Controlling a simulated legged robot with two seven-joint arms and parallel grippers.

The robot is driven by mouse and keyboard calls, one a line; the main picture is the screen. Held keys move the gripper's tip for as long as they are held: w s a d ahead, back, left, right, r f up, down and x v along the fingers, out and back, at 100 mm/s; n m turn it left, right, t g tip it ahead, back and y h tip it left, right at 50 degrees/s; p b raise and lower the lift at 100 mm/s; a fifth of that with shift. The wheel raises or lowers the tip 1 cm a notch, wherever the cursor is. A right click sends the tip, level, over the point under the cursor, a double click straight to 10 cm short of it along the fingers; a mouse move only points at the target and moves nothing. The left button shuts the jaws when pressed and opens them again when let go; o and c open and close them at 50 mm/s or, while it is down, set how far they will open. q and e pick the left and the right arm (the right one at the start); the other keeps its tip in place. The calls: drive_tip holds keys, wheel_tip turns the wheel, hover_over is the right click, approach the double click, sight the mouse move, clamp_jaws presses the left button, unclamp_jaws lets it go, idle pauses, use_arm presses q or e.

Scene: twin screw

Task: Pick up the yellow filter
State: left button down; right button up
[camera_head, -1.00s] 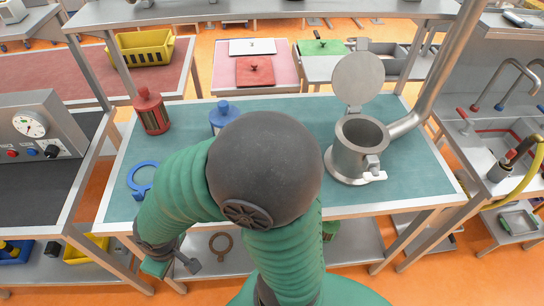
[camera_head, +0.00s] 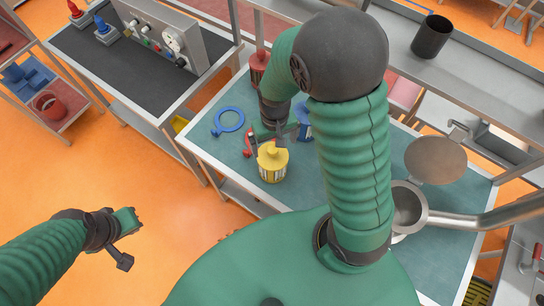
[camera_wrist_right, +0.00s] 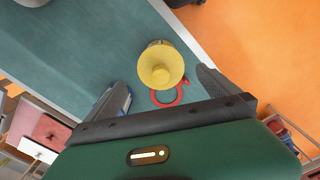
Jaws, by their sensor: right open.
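The yellow filter (camera_head: 272,164) stands upright on the teal table near its front left edge. It has a yellow cap and a yellow base, and the wrist view shows its round yellow top (camera_wrist_right: 160,66). My right gripper (camera_head: 269,141) is open and just beside the filter's top. In the wrist view the two dark fingers of my right gripper (camera_wrist_right: 165,90) are spread, with the filter ahead between them and nothing held. My left gripper (camera_head: 124,240) is low at the left over the orange floor, apart from the table.
A blue ring (camera_head: 229,120), a red ring (camera_wrist_right: 169,98), a red filter (camera_head: 259,68) and a blue filter (camera_head: 304,122) are close by. An open metal vessel (camera_head: 408,210) with a raised lid (camera_head: 435,160) stands at right. My right arm hides the table's middle.

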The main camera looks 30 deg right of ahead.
sight(272, 150)
wheel_tip(272, 150, down, 4)
drive_tip(key=shift+s+f, duration=0.1)
drive_tip(key=shift+f, duration=0.1)
drive_tip(key=shift+w+f+p, duration=0.2)
drive_tip(key=shift+w+f, duration=0.15)
drive_tip(key=shift+f, duration=0.2)
drive_tip(key=shift+w+f+p, duration=0.15)
drive_tip(key=shift+w+f, duration=0.15)
drive_tip(key=shift+f, duration=0.25)
drive_tip(key=f, duration=0.1)
drive_tip(key=f+p, duration=0.1)
drive_tip(key=f, duration=0.1)
drive_tip(key=f+p, duration=0.1)
drive_tip(key=shift+w+d+f, duration=0.1)
drive_tip(key=shift+d+f, duration=0.05)
drive_tip(key=shift+d, duration=0.2)
drive_tip(key=shift+f, duration=0.3)
use_arm(q)
drive_tip(key=r, duration=0.2)
drive_tip(key=shift+w+r, duration=0.2)
drive_tip(key=shift+r, duration=0.15)
use_arm(e)
drive_tip(key=shift+w+a, duration=0.1)
drive_tip(key=shift+a, duration=0.1)
drive_tip(key=c, duration=0.5)
use_arm(q)
drive_tip(key=shift+w, duration=0.1)
use_arm(e)
drive_tip(key=c, duration=1.3)
